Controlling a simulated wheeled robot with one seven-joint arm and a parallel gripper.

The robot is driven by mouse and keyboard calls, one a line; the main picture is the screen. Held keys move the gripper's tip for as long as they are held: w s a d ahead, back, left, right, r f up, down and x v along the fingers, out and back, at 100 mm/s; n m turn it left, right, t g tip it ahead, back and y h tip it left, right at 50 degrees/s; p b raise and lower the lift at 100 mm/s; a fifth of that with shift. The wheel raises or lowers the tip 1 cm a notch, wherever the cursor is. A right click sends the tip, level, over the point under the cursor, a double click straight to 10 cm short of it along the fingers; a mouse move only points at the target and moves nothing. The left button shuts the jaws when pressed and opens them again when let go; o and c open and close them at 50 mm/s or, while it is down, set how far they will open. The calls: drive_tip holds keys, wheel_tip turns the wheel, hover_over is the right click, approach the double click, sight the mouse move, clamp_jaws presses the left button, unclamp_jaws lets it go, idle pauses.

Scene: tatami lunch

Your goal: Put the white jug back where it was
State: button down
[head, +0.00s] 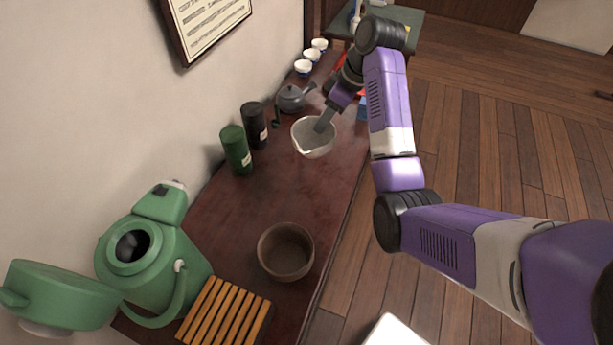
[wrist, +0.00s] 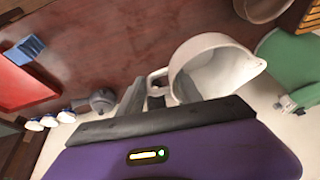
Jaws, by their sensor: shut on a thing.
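The white jug (head: 312,146) is over the dark red-brown wooden counter (head: 222,208), to the right of the green and black canisters in the head view. My gripper (head: 323,124) is shut on the jug's handle side. In the wrist view the jug (wrist: 222,72) is close, its open mouth and spout facing right, with its handle (wrist: 157,82) at my gripper (wrist: 152,92). The jug looks empty. I cannot tell whether its base touches the counter.
A green canister (head: 237,150), a black canister (head: 254,126) and a grey teapot (head: 291,98) stand along the wall. A brown bowl (head: 286,251), wooden slatted rack (head: 222,313) and green kettle (head: 150,255) are nearer. Small white-and-blue cups (head: 303,67) stand farther back. Counter between bowl and jug is clear.

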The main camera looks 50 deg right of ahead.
wheel_tip(320, 180, down, 19)
drive_tip(key=shift+f+b, duration=0.2)
drive_tip(key=shift+b, duration=0.15)
idle(0.3)
drive_tip(key=c, duration=0.8)
unclamp_jaws()
drive_tip(key=shift+f, duration=0.15)
drive_tip(key=v, duration=1.2)
